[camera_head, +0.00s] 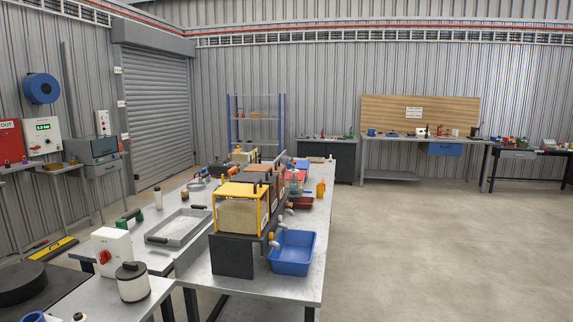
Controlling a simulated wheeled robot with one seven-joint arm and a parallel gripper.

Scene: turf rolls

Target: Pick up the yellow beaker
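A small yellow-orange upright vessel (320,190) stands near the right edge of the long metal table, about halfway along it. It may be the yellow beaker, but it is too small to be sure of its shape. It stands apart from the dark red tray in front of it. My gripper is not in view.
A white pot (132,283) stands nearest. The floor (420,250) to the right is clear.

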